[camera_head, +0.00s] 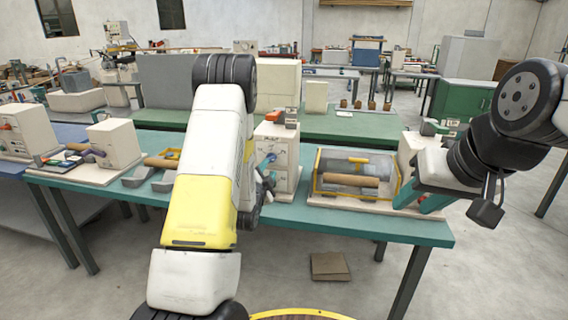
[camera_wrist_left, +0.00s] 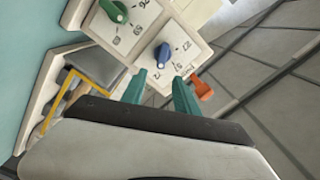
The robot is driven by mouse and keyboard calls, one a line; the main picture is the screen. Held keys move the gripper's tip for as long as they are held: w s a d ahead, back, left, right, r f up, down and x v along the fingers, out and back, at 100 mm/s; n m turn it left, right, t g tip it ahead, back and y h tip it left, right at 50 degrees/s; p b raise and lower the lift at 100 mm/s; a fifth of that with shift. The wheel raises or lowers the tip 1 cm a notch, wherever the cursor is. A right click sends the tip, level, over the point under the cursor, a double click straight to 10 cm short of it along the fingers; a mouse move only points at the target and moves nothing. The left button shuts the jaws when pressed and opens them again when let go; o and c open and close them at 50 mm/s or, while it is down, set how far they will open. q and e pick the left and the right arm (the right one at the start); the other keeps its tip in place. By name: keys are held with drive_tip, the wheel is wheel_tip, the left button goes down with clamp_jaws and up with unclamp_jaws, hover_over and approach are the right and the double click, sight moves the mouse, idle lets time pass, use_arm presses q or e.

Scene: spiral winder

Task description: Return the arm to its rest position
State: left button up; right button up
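My left arm (camera_head: 208,160) reaches forward in the middle of the head view, and its gripper is mostly hidden behind it, beside a white dial box (camera_head: 282,150). In the left wrist view my left gripper (camera_wrist_left: 160,92) has its teal fingers apart with nothing held between them. The fingertips are close below the blue knob; contact cannot be told. My right gripper (camera_head: 422,198) has teal fingers apart and empty, at the table's right end.
The teal table (camera_head: 330,222) also carries a clear-sided winder with a wooden roller (camera_head: 350,180) and yellow frame, right of the dial box. Another white box (camera_head: 115,142) and a wooden-handled tool (camera_head: 160,161) stand left. Grey floor (camera_head: 480,270) is open at the right.

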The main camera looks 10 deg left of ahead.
use_arm(q)
drive_tip(key=s+d+r+n+g, duration=0.2)
drive_tip(key=s+r+n+g, duration=0.4)
drive_tip(key=r, duration=0.7)
drive_tip(key=s+d+r+n+g, duration=0.1)
drive_tip(key=s+n+g, duration=0.1)
drive_tip(key=s, duration=0.8)
drive_tip(key=s+d+r+n+g+h, duration=0.1)
drive_tip(key=s+d+r+n+g, duration=0.1)
drive_tip(key=s, duration=0.8)
drive_tip(key=s+d+r+n+g, duration=0.1)
drive_tip(key=s+n, duration=0.1)
drive_tip(key=s, duration=0.8)
drive_tip(key=shift+d+r+g+h, duration=0.25)
drive_tip(key=shift+r+g+h, duration=0.05)
drive_tip(key=shift+r+g, duration=0.1)
